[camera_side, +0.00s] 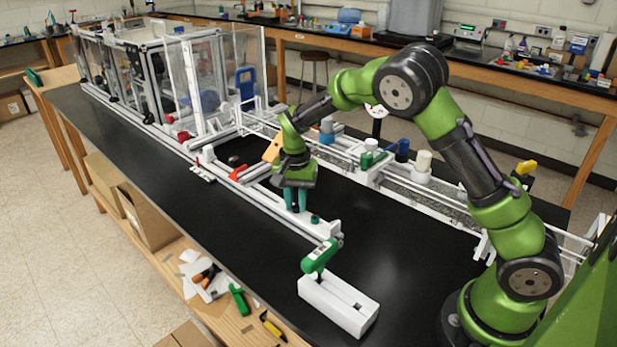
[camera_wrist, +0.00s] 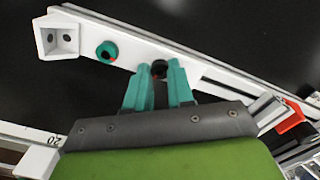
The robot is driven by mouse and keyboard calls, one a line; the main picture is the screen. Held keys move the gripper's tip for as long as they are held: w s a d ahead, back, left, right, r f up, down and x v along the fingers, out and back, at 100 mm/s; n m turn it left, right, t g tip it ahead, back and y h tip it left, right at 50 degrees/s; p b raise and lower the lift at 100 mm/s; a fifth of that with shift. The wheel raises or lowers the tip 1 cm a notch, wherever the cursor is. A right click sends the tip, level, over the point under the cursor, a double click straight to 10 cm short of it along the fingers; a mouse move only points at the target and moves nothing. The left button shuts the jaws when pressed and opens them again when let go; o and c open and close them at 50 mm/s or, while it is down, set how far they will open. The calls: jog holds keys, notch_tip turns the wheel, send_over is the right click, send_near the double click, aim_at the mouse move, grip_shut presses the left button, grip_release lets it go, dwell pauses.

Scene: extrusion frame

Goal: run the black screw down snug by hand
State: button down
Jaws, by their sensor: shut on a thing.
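In the wrist view, the black screw (camera_wrist: 159,68) shows as a dark round head on the white frame bar (camera_wrist: 130,52). My gripper (camera_wrist: 160,78) has its two teal fingertips on either side of the head, shut on it. In the side view, my gripper (camera_side: 296,207) points down onto the near white bar (camera_side: 325,232).
A teal round piece with a dark centre (camera_wrist: 107,52) sits on the bar beside the screw. A white corner bracket (camera_wrist: 60,40) is at the bar's end. A red part (camera_wrist: 291,117) lies to the right. A green tool (camera_side: 320,257) stands in a white block (camera_side: 338,303) nearby.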

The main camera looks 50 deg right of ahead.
aim_at(296, 210)
jog(key=shift+r+m, duration=0.15)
jog(key=shift+m, duration=0.45)
jog(key=c, duration=1)
grip_release()
jog(key=shift+o, duration=0.2)
notch_tip(296, 210, up, 17)
